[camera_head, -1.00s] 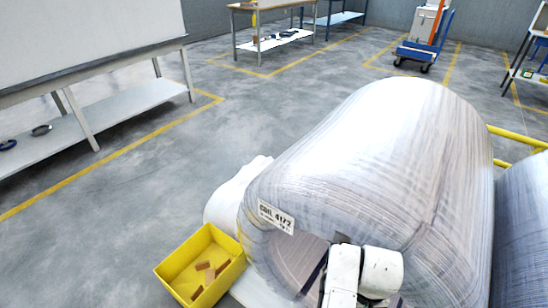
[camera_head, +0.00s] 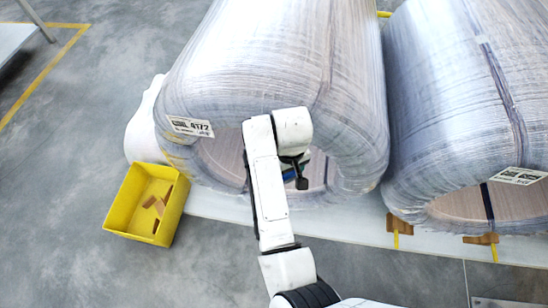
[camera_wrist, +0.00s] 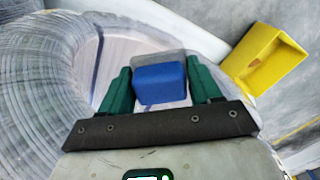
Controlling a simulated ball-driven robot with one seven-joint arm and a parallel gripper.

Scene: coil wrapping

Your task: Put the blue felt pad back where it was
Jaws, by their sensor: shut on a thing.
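My gripper (camera_wrist: 158,72) has two green fingers shut on the blue felt pad (camera_wrist: 160,86) in the wrist view. A grey part shows at the pad's far edge. In the head view my arm reaches to the open end of the wrapped coil labelled 4172 (camera_head: 265,60); a small bit of blue (camera_head: 290,174) shows beside my wrist, and most of the gripper is hidden there. In the wrist view the coil's wrapped rim (camera_wrist: 45,70) is on the left, and its bore lies behind the pad. I cannot tell whether the pad touches the coil.
A yellow bin (camera_head: 125,200) holding several brown wooden pieces stands left of the coil; it also shows in the wrist view (camera_wrist: 245,65). A second wrapped coil (camera_head: 455,90) is close on the right, with wooden wedges (camera_head: 400,224) at its base. Grey floor is free on the left.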

